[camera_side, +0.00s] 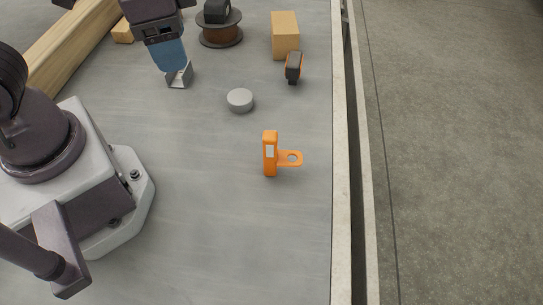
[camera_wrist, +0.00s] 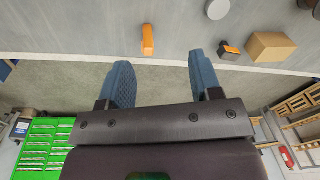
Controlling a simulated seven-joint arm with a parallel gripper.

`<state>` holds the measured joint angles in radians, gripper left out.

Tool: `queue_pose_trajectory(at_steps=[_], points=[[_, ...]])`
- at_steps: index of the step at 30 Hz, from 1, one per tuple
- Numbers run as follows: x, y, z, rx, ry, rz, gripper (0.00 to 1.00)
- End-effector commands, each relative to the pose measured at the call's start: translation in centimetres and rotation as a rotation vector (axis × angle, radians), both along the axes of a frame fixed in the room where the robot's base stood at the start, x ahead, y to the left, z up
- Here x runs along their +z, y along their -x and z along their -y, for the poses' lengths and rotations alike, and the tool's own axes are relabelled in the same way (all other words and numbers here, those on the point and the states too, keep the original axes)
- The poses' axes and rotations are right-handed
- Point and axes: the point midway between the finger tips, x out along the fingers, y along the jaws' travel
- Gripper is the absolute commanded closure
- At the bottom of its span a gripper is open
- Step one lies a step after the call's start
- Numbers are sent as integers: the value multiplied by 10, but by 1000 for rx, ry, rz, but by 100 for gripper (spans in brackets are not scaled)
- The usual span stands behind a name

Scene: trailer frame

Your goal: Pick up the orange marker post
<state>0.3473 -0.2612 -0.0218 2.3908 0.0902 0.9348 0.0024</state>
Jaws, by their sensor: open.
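The orange marker post (camera_side: 270,160) stands upright on the grey deck, with a pale label and a flat tab with a round hole on its right side. It also shows in the wrist view (camera_wrist: 147,40), beyond the fingertips and between their two lines. My gripper (camera_side: 171,62) is above the deck at the upper left, well apart from the post. Its two blue fingers stand wide apart and empty in the wrist view (camera_wrist: 162,72).
A grey disc (camera_side: 240,100), an orange-black tool (camera_side: 294,67), a cardboard box (camera_side: 285,35) and a cable reel (camera_side: 220,32) lie behind the post. A metal bracket (camera_side: 181,77) shows just below my fingers. The trailer's edge rail (camera_side: 343,200) runs right of the post. Deck around the post is clear.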

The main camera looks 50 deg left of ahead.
Motion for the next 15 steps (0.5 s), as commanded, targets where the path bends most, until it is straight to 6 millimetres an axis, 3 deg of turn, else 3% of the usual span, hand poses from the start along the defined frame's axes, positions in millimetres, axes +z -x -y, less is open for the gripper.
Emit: queue_pose_trajectory(at_steps=[3,15], points=[[-30,-4,25,-187,-140,-145,42],[-133,-4,88,-820,-746,-481,42]])
